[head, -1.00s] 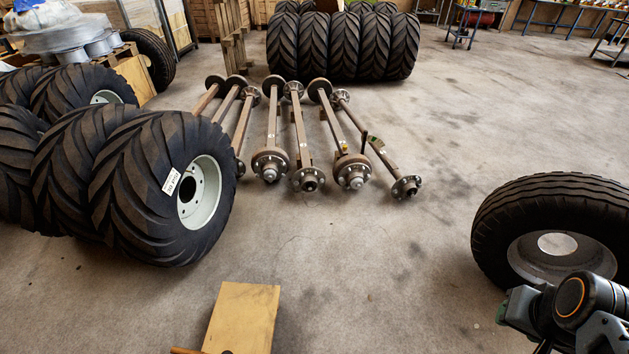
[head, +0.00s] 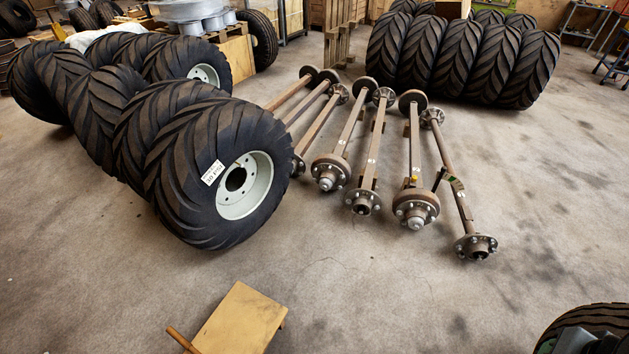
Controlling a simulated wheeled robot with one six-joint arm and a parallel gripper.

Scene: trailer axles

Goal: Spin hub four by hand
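Several rusty trailer axles lie side by side on the concrete floor, with their near-end hubs facing me. From the right, these are a flanged hub with studs (head: 476,247), a larger drum hub with a bright cap (head: 415,210), a smaller hub with a dark open centre (head: 363,202) and a drum hub with a bright cap (head: 330,173). Another hub (head: 298,166) at the left is partly hidden by a tyre. I see no numbers, so I cannot tell which is hub four. My gripper is not in view; a bit of my arm shows at the bottom right.
Big tractor tyres stand at the left, the nearest with a pale rim (head: 244,185) close to the leftmost axle. A tyre row (head: 465,55) stands behind the axles. A wooden block (head: 240,320) is at the bottom and another tyre (head: 590,320) at the bottom right.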

